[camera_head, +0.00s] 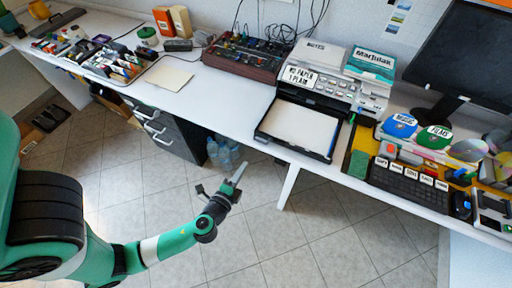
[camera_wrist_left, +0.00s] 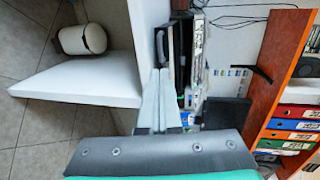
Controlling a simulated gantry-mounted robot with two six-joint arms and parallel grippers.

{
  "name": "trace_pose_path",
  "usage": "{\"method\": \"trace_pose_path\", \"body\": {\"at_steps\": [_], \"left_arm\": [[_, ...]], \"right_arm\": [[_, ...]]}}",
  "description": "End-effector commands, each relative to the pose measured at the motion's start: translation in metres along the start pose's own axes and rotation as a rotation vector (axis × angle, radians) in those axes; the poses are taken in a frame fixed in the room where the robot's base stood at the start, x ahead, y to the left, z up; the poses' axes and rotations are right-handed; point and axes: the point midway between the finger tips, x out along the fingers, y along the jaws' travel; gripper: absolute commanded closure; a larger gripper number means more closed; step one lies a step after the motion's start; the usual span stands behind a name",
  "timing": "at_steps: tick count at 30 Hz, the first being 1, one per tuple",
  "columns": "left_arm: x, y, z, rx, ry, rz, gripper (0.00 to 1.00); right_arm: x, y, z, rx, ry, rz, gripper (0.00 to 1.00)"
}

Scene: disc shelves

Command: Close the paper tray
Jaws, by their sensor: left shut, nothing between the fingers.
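The printer (camera_head: 334,80) stands on the white desk at the back, right of centre. Its black paper tray (camera_head: 325,152) is pulled out toward the desk's front edge, with white paper lying in it. My left gripper (camera_head: 239,172) is shut and empty. It is in front of the desk, to the left of the tray and apart from it. In the left wrist view, the shut fingers (camera_wrist_left: 160,90) point toward the printer and the dark tray (camera_wrist_left: 172,45). My right gripper is not in view.
A desk leg (camera_head: 288,186) stands below the tray. A dark drawer cabinet (camera_head: 165,128) is under the desk to the left. A keyboard (camera_head: 408,183) and several discs are right of the tray. The tiled floor in front is clear.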

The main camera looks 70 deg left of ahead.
Motion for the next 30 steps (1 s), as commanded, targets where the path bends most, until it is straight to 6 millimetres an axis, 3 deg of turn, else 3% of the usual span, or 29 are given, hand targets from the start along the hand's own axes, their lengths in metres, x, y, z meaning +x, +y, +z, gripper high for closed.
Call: {"method": "trace_pose_path", "body": {"at_steps": [9, 15, 21, 30], "left_arm": [[0.072, 0.000, 0.001, -0.002, -0.005, -0.002, 1.00], [0.103, 0.000, 0.000, -0.002, -0.001, -0.001, 1.00], [0.115, 0.000, 0.000, -0.001, -0.001, 0.000, 1.00], [0.115, 0.000, 0.000, 0.000, 0.000, 0.000, 1.00]], "right_arm": [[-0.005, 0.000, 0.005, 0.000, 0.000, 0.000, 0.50], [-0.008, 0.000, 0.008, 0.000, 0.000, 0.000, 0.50], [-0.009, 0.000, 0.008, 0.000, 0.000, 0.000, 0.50], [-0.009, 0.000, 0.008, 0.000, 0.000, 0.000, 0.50]]}}
